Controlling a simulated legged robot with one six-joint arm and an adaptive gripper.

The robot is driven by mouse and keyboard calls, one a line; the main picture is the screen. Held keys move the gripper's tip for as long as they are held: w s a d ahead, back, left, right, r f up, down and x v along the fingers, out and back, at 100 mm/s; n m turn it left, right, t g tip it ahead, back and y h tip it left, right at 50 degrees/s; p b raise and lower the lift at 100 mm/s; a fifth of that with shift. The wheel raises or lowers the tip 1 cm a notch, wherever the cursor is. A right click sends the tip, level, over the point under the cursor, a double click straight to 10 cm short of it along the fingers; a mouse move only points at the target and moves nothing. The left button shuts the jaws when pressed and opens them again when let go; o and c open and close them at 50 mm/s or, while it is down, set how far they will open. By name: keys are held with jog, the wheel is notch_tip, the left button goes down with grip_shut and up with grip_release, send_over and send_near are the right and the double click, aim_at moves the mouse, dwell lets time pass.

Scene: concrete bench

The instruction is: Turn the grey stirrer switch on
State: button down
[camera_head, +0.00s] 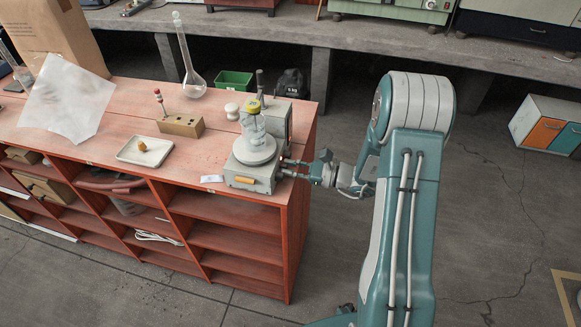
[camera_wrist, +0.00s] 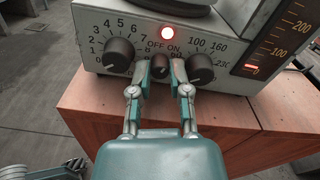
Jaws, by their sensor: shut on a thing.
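The grey stirrer (camera_head: 247,180) stands at the right end of the red wooden bench, with a glass vessel (camera_head: 253,128) on its round plate. In the wrist view its front panel (camera_wrist: 130,27) shows a small dark switch knob (camera_wrist: 160,66) under the OFF ON marking. My gripper (camera_wrist: 161,66) is shut on this knob, one finger on each side. A red lamp (camera_wrist: 167,32) above the marking is lit. My gripper (camera_head: 287,168) also shows at the stirrer's right front in the head view. The knob's exact pointing direction is hard to tell.
Larger dials stand close on the left (camera_wrist: 118,53) and right (camera_wrist: 200,68) of the switch. A display (camera_wrist: 275,45) glows at the right. A white tray (camera_head: 127,158), wooden block (camera_head: 181,125) and flask (camera_head: 192,84) stand left on the bench. Open floor lies right.

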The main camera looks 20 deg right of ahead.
jog(key=c, duration=0.6)
grip_release()
jog(key=v, duration=0.8)
jog(key=shift+w, duration=0.1)
dwell(0.3)
